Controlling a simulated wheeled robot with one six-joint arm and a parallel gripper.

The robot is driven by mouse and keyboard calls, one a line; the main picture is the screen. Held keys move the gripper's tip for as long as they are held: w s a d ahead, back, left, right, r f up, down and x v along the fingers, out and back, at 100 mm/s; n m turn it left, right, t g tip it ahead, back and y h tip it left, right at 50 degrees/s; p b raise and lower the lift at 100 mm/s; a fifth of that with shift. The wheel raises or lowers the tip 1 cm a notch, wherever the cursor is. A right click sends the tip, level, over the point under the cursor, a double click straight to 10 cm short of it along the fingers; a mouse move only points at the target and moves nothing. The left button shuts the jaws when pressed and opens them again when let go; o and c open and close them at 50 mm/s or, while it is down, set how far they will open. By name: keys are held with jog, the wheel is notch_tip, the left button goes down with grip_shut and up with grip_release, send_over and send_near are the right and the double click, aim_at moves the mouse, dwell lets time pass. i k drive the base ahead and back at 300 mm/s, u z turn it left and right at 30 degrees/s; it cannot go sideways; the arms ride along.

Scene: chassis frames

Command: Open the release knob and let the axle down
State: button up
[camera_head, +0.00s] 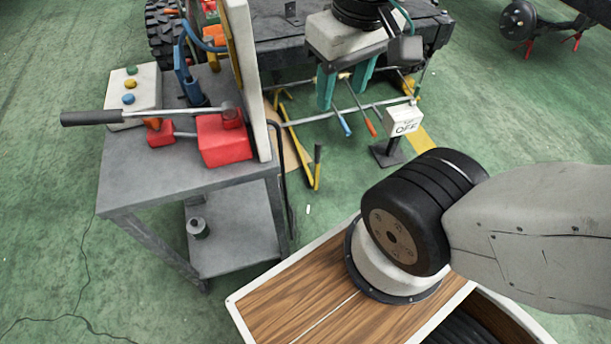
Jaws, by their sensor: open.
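My gripper (344,99) hangs at the top centre, with two teal fingers spread apart and nothing seen between them. It is over the floor in front of the dark chassis frame (285,28). A red hand pump (224,146) with a long black-gripped lever (90,118) sits on the grey cart to the left, well apart from my gripper. A smaller red part (160,136) is joined to it by a rod. I cannot tell which part is the release knob. Thin rods with a blue end (346,128) and an orange end (371,128) show below the gripper. The axle is not clearly identifiable.
The cart (145,180) carries a button box (134,88) and an upright panel (247,85). A small OFF sign (404,121) stands right of my gripper. A wheel (519,20) sits far right. Green floor is open at right.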

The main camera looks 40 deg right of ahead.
aim_at(155, 123)
jog(key=u, duration=0.05)
jog(key=k, duration=0.5)
jog(key=z, duration=0.65)
jog(key=i, duration=1)
jog(key=u, duration=0.6)
jog(key=k, duration=1.25)
jog(key=u, duration=0.25)
jog(key=i, duration=1.15)
jog(key=u, duration=0.2)
